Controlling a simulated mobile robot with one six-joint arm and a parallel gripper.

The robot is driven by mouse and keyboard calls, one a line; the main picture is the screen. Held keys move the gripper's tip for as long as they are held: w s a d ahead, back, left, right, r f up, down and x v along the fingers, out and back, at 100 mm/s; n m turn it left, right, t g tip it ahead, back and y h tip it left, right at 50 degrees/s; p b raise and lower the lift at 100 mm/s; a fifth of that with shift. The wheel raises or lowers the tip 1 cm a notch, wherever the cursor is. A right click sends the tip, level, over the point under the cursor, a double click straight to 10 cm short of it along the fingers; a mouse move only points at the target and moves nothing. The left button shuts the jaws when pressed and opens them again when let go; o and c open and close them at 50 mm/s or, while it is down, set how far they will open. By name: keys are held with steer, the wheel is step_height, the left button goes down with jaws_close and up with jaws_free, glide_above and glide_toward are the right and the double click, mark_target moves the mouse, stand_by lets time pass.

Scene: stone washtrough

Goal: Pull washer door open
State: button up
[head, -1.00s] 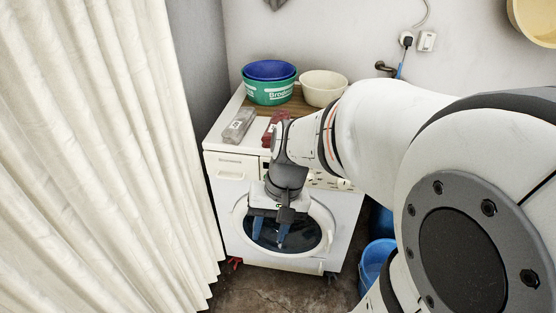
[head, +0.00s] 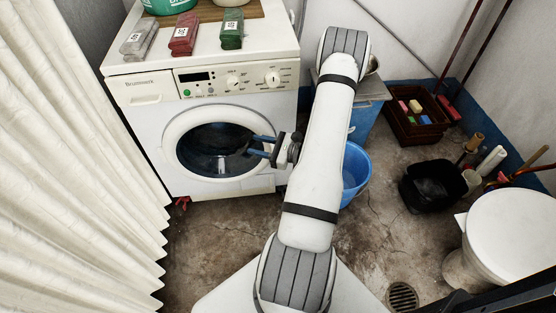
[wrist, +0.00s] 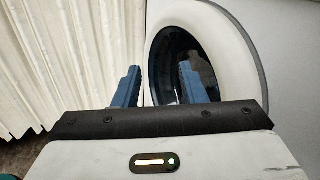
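The washer (head: 140,110) is white with a round front door. The door's white ring (head: 171,128) surrounds dark glass (head: 212,155), and it looks closed in the head view. My gripper (head: 257,146) is at the right side of the door, its two blue fingers pointing left across the ring. In the wrist view my gripper (wrist: 159,85) has its fingers clearly apart. One finger shows against the curtain, the other in front of the dark glass (wrist: 175,65). The white ring (wrist: 235,70) shows there too. Whether the fingers touch the door cannot be told.
A cream curtain (head: 70,180) hangs close on the left. A blue bucket (head: 355,170) stands right of the washer, partly behind my arm. A black bin (head: 432,188) and a white round-topped object (head: 515,235) stand further right.

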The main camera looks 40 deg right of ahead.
steer(key=s+d+f+m+t+h+b, duration=0.1)
steer(key=s+d+f+m+t+h, duration=0.15)
steer(key=d+f+m+h, duration=0.35)
steer(key=s+d+f+m+t+h+b, duration=0.1)
steer(key=s+d+f+m+h, duration=0.15)
steer(key=f, duration=0.55)
steer(key=w+b, duration=0.1)
steer(key=w, duration=0.6)
steer(key=shift+d, duration=0.3)
steer(key=shift+w+h, duration=0.1)
steer(key=shift+h, duration=0.15)
jaws_close()
